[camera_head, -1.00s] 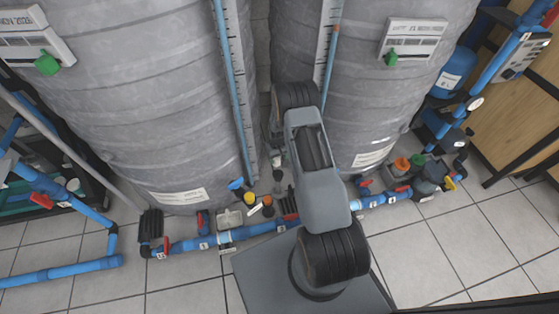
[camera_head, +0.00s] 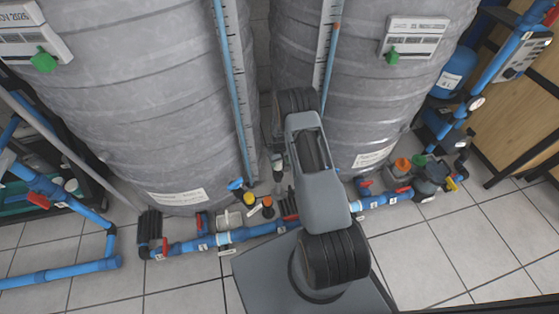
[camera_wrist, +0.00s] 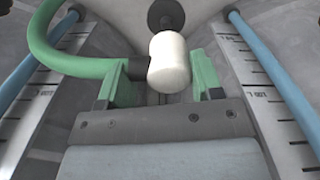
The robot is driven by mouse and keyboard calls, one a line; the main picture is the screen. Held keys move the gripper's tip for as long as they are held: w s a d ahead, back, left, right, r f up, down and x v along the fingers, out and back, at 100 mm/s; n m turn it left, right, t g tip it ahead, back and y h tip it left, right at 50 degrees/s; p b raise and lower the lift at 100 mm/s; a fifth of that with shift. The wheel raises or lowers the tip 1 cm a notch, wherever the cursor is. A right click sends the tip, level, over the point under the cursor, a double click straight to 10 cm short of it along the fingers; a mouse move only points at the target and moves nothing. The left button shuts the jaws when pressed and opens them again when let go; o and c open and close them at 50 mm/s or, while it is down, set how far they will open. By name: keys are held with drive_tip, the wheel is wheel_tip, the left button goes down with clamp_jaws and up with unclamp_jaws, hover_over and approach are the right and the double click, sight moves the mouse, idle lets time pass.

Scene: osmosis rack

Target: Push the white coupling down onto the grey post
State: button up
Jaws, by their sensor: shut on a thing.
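In the wrist view the white coupling (camera_wrist: 170,62) is a short, rounded cylinder between the two green fingers of my gripper (camera_wrist: 163,78). My gripper is shut on it. A black fitting (camera_wrist: 136,68) on the end of a green hose (camera_wrist: 48,45) lies against the coupling's left side. I cannot make out the grey post with certainty in either view. In the head view my own arm covers most of the gap between the tanks, so how the coupling sits relative to the post cannot be told.
Two large grey tanks (camera_head: 150,100), (camera_head: 375,90) flank my arm. Blue level tubes run beside white scales (camera_wrist: 30,105) on both sides. A dark round part (camera_wrist: 165,14) lies beyond the coupling. Blue pipes (camera_head: 185,246) with red valves cross the floor in front. Tiled floor (camera_head: 440,250) is clear at right.

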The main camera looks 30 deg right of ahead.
sight(279, 167)
drive_tip(key=shift+f+b, duration=1.3)
drive_tip(key=shift+f, duration=0.9)
drive_tip(key=shift+s+b, duration=0.15)
drive_tip(key=shift+b, duration=0.15)
idle(0.8)
drive_tip(key=shift+f+b, duration=0.35)
drive_tip(key=shift+f, duration=0.05)
drive_tip(key=o, duration=1)
wheel_tip(279, 167, up, 14)
drive_tip(key=p, duration=0.5)
idle(0.4)
